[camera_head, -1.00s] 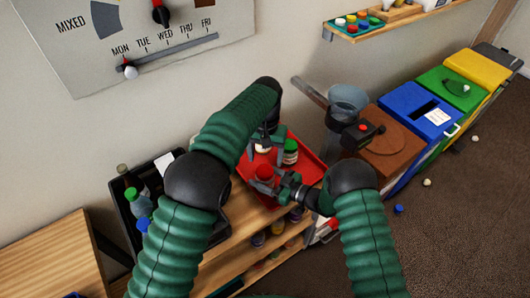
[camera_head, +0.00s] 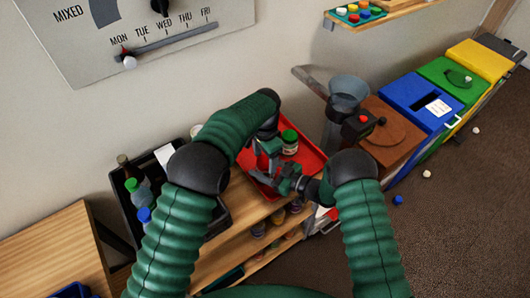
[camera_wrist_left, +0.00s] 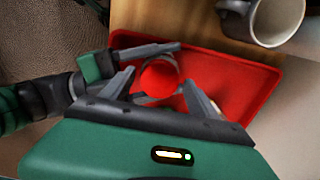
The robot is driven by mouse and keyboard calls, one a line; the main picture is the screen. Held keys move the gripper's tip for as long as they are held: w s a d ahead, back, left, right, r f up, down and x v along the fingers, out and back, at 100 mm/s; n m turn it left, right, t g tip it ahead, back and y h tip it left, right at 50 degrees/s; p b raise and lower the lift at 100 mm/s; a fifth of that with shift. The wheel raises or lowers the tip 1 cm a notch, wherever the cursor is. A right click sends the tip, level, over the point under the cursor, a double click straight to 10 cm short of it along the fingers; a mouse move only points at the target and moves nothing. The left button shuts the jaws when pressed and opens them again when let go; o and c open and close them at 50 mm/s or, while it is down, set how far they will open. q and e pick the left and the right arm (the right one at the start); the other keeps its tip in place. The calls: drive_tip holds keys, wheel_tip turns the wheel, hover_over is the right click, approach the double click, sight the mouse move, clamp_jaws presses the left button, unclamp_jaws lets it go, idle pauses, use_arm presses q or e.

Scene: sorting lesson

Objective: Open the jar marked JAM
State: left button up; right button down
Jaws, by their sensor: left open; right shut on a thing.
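A jar with a red lid (camera_wrist_left: 158,78) stands on the red tray (camera_head: 314,160), seen from above in the left wrist view. My left gripper (camera_wrist_left: 160,90) is open above it, one finger on each side of the lid. My right gripper (camera_head: 270,178) comes in from the right in the head view and is shut on this jar below the lid. In the head view my arms mostly hide the jar. A jar with a green lid (camera_head: 289,138) stands behind it on the tray. I cannot read a JAM mark on either jar.
A grey mug (camera_wrist_left: 266,18) stands beside the tray. A black crate with bottles (camera_head: 140,190) is at the left. A machine with a funnel (camera_head: 347,95) stands close to the right of the tray. Coloured bins (camera_head: 420,100) are farther right.

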drive_tip(key=shift+f, duration=0.15)
use_arm(q)
drive_tip(key=c, duration=1.5)
drive_tip(key=n, duration=0.6)
drive_tip(key=shift+s+r, duration=0.1)
drive_tip(key=shift+r, duration=0.05)
drive_tip(key=shift+r, duration=1)
